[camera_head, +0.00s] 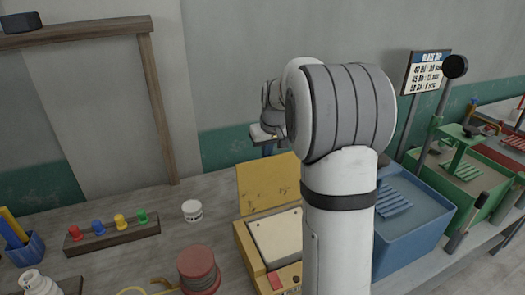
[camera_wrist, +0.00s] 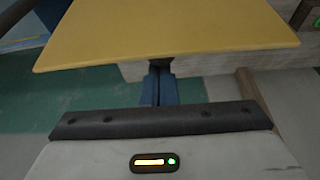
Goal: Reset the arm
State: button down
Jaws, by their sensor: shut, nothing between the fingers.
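My arm rises through the middle of the head view and bends away towards the wall. My gripper (camera_wrist: 158,72) shows its two blue fingers in the wrist view, closed together with nothing between them. In the head view my gripper (camera_head: 268,149) is small and partly hidden behind my own arm, above and behind the raised yellow lid (camera_head: 262,186). A yellow panel (camera_wrist: 165,30), seemingly that lid, fills the top of the wrist view just beyond the fingertips. I cannot tell how wide the gap to it is.
A yellow box (camera_head: 243,243) stands below the lid, partly hidden by my arm. Blue (camera_head: 415,215) and green (camera_head: 475,185) bins stand right. A peg rack (camera_head: 110,236), a white tub (camera_head: 192,211) and a red spool (camera_head: 198,268) stand left. Bare bench lies around the tub.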

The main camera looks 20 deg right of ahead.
jog(key=b+v, duration=0.1)
jog(key=v, duration=0.6)
jog(key=shift+r, duration=0.2)
jog(key=s+a+f, duration=0.2)
jog(key=s+a, duration=0.2)
jog(key=s, duration=0.5)
jog(key=s+a+f, duration=0.3)
jog(key=s+a, duration=0.1)
jog(key=s, duration=0.6)
jog(key=s+a+f, duration=0.3)
jog(key=s+a, duration=0.1)
jog(key=s, duration=0.6)
jog(key=shift+s+a, duration=0.15)
